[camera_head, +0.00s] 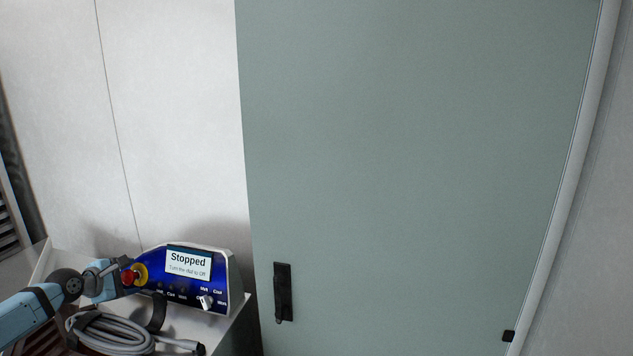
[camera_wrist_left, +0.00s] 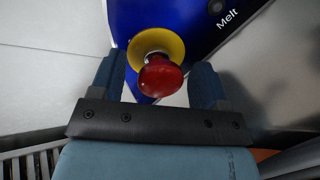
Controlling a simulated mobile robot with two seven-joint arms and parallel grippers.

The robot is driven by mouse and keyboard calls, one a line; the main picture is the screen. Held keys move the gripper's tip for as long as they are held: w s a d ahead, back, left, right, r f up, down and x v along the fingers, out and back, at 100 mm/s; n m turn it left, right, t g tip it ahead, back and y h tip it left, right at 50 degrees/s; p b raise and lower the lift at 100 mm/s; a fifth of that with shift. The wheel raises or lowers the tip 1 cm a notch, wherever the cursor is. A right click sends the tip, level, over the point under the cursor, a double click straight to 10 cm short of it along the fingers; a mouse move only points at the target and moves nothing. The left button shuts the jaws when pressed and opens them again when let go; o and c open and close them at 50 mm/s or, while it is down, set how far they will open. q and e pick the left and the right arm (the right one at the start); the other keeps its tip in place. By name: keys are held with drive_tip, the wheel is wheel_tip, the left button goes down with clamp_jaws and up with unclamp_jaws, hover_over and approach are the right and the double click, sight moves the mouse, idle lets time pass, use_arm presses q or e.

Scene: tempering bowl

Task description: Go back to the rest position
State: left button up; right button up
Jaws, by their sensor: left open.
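My left gripper (camera_head: 121,272) reaches in from the lower left in the head view, at the left end of a blue control box (camera_head: 180,282). Its screen (camera_head: 189,263) reads "Stopped" and a smaller line that seems to say to turn the dial to Off. In the left wrist view the open fingers (camera_wrist_left: 157,82) stand either side of a red mushroom button (camera_wrist_left: 161,77) on a yellow collar (camera_wrist_left: 156,43). I cannot tell whether a finger touches it. The red button also shows in the head view (camera_head: 128,277). My right gripper is in neither view.
A coiled grey hose (camera_head: 108,334) lies below my left arm on the white counter (camera_head: 180,335). A white dial (camera_head: 206,302) sits on the box's front. A large grey-green door (camera_head: 420,150) with a dark handle (camera_head: 283,292) stands to the right.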

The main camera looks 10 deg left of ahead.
use_arm(q)
drive_tip(key=shift+w+f+b, duration=0.3)
drive_tip(key=shift+f+b, duration=0.05)
drive_tip(key=b+v, duration=0.1)
drive_tip(key=v, duration=0.8)
drive_tip(key=shift+s+a+r, duration=0.15)
drive_tip(key=shift+s+r, duration=0.5)
drive_tip(key=shift+s, duration=0.1)
